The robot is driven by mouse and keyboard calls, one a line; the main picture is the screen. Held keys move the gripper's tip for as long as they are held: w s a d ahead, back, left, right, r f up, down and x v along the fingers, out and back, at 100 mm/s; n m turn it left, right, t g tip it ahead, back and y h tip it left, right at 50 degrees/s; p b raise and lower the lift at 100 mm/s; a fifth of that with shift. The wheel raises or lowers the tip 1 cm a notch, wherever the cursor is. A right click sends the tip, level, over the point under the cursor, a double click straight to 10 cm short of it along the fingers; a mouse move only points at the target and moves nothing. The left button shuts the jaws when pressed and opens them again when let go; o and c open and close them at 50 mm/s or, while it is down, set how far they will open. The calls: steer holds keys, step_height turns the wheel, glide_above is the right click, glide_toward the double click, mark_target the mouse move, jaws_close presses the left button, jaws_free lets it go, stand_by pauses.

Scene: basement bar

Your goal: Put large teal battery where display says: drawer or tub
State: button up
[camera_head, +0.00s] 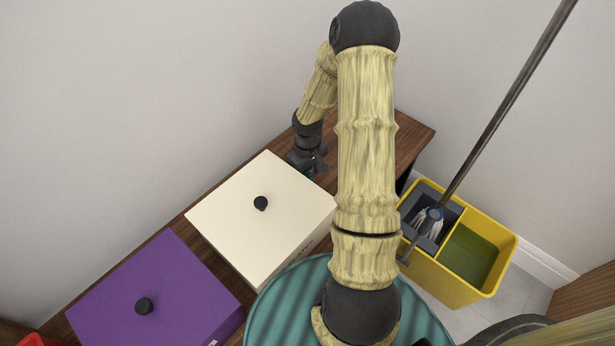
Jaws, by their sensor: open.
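My gripper (308,164) is open at the far end of my arm, low over the wooden table just behind a cream box. It is small and dark here, and my arm hides part of the area to its right. I cannot make out a large teal battery, a display or an open drawer in this view. The cream box (285,228) has a black knob (261,204) on its top face. A purple box (165,290) with a black knob (144,306) stands in front of it to the left. I cannot tell whether either box holds a drawer.
The wooden table (412,134) runs along the wall, with a bare far right corner. A yellow mop bucket (440,284) with greenish liquid stands on the floor to the right; a long pole (510,90) leans up from it. A red thing (30,340) shows at the bottom left corner.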

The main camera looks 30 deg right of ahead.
stand_by(0.5)
jaws_close()
step_height(320, 180, up, 10)
steer(key=p, duration=0.5)
stand_by(0.5)
